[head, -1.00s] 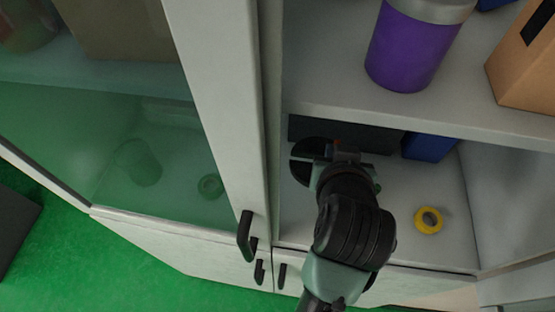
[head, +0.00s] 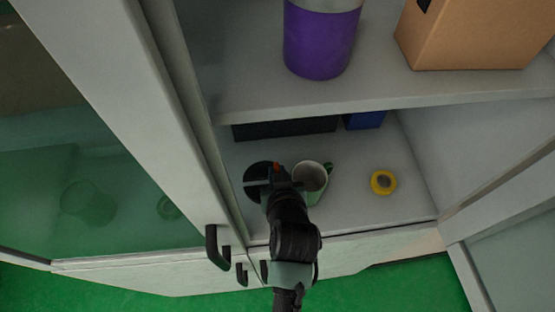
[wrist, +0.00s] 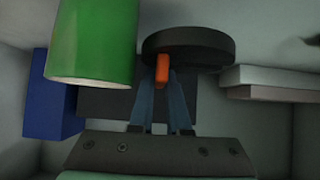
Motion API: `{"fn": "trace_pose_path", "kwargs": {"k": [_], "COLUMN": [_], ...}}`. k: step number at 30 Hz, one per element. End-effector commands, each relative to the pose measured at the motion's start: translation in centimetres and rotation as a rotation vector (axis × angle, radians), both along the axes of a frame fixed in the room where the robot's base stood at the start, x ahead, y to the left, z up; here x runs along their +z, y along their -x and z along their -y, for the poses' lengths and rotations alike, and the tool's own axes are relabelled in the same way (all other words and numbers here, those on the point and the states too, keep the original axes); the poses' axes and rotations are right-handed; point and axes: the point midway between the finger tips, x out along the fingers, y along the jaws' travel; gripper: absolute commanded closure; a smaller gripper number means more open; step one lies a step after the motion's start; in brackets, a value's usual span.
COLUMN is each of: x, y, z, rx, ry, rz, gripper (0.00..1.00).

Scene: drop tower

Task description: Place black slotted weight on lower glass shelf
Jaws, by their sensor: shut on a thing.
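The black slotted weight (head: 258,184) is a dark round disc in the lower compartment of the open cabinet. In the wrist view the black disc (wrist: 190,45) is at the fingertips. My gripper (head: 275,180) is shut on it; an orange piece shows between the fingers in the wrist view (wrist: 162,75). The arm covers part of the disc in the head view. Whether the disc touches the lower shelf (head: 350,205) cannot be told. The shelf surface looks pale grey. Another lower shelf (head: 125,215) shows through the glass at left.
A mug with a green handle (head: 311,177) stands close to the right of my gripper. A yellow ring (head: 383,182) lies farther right. A dark box (head: 285,128) and a blue box (head: 364,120) stand behind. The upper shelf (head: 400,93) hangs above, holding a purple container (head: 318,40).

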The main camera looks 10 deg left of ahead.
Motion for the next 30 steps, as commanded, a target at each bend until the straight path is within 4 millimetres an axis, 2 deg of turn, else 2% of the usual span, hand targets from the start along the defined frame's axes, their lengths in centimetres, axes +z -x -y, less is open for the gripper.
{"fn": "trace_pose_path", "kwargs": {"k": [4, 9, 13, 26, 27, 29, 30], "x": [-0.4, -2.7, -3.8, -4.4, -4.8, -4.7, -4.8], "y": [-0.2, -0.2, -0.2, -0.2, 0.0, 0.0, 0.0], "z": [0.0, 0.0, 0.0, 0.0, 0.0, 0.0, 0.0], "rx": [-0.001, -0.001, -0.001, -0.001, 0.0, 0.0, 0.001], "ry": [-0.002, -0.004, -0.002, -0.003, 0.0, 0.0, 0.0], "rz": [0.01, 0.007, 0.011, 0.012, 0.001, 0.001, 0.001], "gripper": [1.0, 1.0, 1.0, 1.0, 0.82, 0.73, 0.73]}}
